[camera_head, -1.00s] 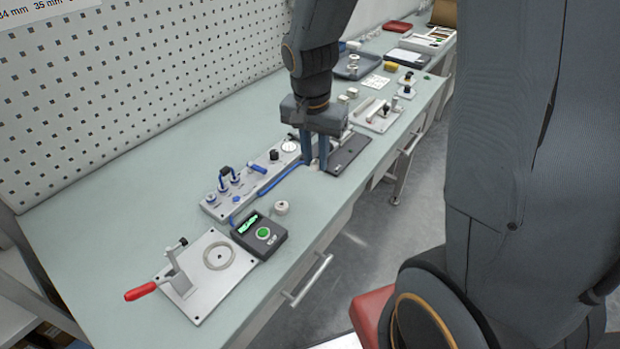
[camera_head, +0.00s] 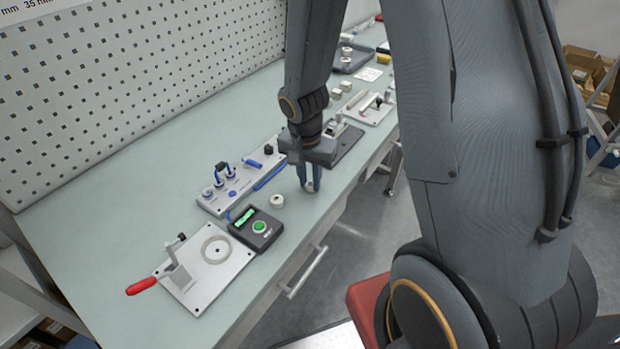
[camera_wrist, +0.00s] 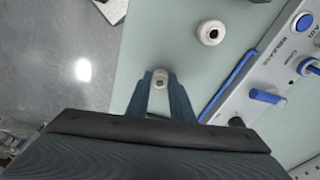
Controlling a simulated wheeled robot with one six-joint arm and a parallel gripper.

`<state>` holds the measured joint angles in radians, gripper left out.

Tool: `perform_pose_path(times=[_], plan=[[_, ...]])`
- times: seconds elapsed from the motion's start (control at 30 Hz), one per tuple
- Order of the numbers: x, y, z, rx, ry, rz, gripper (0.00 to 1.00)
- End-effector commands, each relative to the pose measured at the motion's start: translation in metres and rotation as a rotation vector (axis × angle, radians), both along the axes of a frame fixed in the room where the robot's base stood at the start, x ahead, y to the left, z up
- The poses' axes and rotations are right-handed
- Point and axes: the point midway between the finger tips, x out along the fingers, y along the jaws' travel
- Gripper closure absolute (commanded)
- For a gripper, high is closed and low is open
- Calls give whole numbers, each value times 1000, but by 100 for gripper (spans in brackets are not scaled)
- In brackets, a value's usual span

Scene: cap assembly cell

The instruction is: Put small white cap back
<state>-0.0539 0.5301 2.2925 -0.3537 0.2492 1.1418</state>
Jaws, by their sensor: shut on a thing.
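My gripper (camera_head: 309,188) hangs over the table near its front edge, fingers pointing down. It is shut on a small white cap (camera_wrist: 160,76), which shows between the fingertips in the wrist view. In the head view the cap is a small pale spot (camera_head: 309,187) at the fingertips. I cannot tell how high it is above the table. A larger white round part with a hole in its top (camera_head: 277,201) stands apart on the table to the left of my gripper; it also shows in the wrist view (camera_wrist: 211,32).
A grey panel with blue-handled parts (camera_head: 212,201) lies left of my gripper. A dark plate (camera_head: 348,140) lies behind. The table (camera_head: 130,215) is bare at the left.

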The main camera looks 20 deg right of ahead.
Motion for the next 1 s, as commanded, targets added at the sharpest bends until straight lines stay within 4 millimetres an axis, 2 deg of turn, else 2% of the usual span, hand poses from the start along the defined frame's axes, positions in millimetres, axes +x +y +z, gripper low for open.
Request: perform_pose_path(times=[0.27, 0.3, 0.4, 0.77, 0.87, 1.0], plan=[[0, 0, -3, 0, 0, 0, 89], [0, 0, -3, 0, 0, 0, 78], [0, 0, -2, 0, 0, 0, 61], [0, 0, -1, 0, 0, 0, 61], [0, 0, 4, -1, -2, 0, 61], [0, 1, 21, -1, -4, 0, 61]])
